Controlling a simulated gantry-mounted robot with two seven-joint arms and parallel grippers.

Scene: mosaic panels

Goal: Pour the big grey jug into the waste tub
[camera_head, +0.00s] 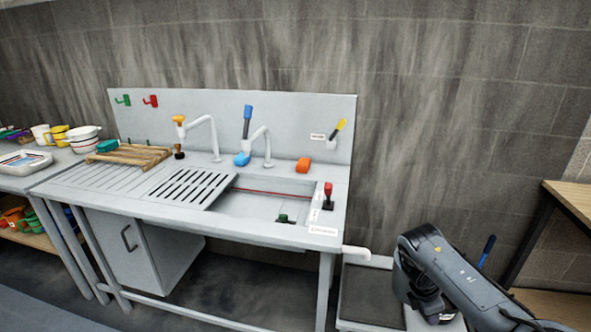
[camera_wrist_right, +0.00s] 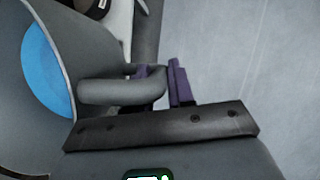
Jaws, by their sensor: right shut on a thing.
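In the right wrist view, the big grey jug (camera_wrist_right: 45,25) fills the left side, and its rounded handle (camera_wrist_right: 110,92) reaches to the right. Blue contents (camera_wrist_right: 45,70) show inside the jug. The purple fingers of my right gripper (camera_wrist_right: 161,86) are shut on the end of the handle. In the head view only my right arm shows, at the lower right. It hides the gripper and the jug there. My left gripper is in neither view. I cannot make out the waste tub for certain.
A sink bench (camera_head: 270,232) with two taps, a slotted drainer (camera_head: 193,188) and a wooden rack (camera_head: 128,155) stands left of my right arm. A dark-topped low platform (camera_head: 366,295) is beside the bench. A wooden shelf unit (camera_head: 570,195) stands at the right. A blue handle (camera_head: 487,250) rises behind my arm.

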